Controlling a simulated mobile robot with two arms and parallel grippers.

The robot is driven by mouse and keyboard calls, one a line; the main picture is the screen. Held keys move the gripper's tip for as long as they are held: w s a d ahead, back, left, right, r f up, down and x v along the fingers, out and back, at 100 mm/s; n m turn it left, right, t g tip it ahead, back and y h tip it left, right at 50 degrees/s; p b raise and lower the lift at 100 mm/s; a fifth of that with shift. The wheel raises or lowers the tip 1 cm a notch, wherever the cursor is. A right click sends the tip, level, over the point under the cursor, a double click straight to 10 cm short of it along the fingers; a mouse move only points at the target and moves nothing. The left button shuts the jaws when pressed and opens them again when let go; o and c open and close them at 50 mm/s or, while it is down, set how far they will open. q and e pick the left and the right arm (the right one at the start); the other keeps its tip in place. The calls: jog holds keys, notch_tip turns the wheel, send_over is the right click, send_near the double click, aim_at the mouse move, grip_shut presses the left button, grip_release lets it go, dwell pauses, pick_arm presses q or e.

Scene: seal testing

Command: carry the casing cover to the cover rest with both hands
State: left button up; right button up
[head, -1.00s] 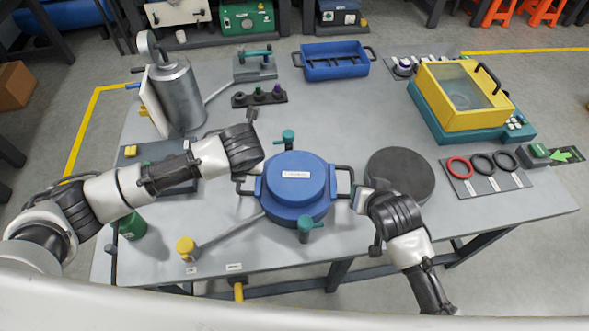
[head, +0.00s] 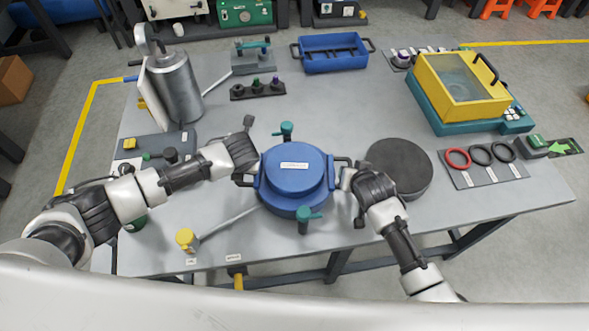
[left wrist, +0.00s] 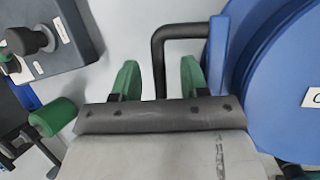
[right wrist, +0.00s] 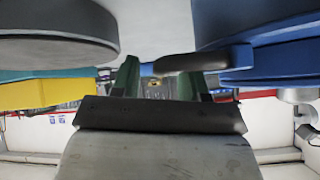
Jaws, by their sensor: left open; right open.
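The casing cover (head: 287,170) is the round blue lid with a white label and a black handle on each side. It sits on the blue casing on the table, with teal clamps at its back and front. My left gripper (left wrist: 160,78) is open, and the left black handle (left wrist: 159,48) runs between its green fingers. My right gripper (right wrist: 163,75) is open at the right handle (right wrist: 193,61), which lies in front of its right finger; I cannot tell if they touch. A dark round disc (head: 400,165), possibly the cover rest, lies just right of the right gripper.
A yellow and teal box (head: 462,90) stands at the back right, with a mat of rings (head: 485,163) before it. A blue tray (head: 333,53) is at the back. A metal cylinder (head: 177,88) stands at the back left. A yellow-capped post (head: 185,238) is at the front left.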

pick_arm(q)
jog(key=shift+w+f, duration=0.1)
jog(key=shift+f, duration=0.2)
pick_arm(e)
jog(key=shift+w+f, duration=0.2)
jog(key=shift+w, duration=0.05)
pick_arm(q)
grip_shut()
pick_arm(e)
grip_shut()
pick_arm(q)
jog(key=shift+w+r, duration=0.1)
pick_arm(e)
jog(key=shift+r, duration=0.1)
dwell(0.7)
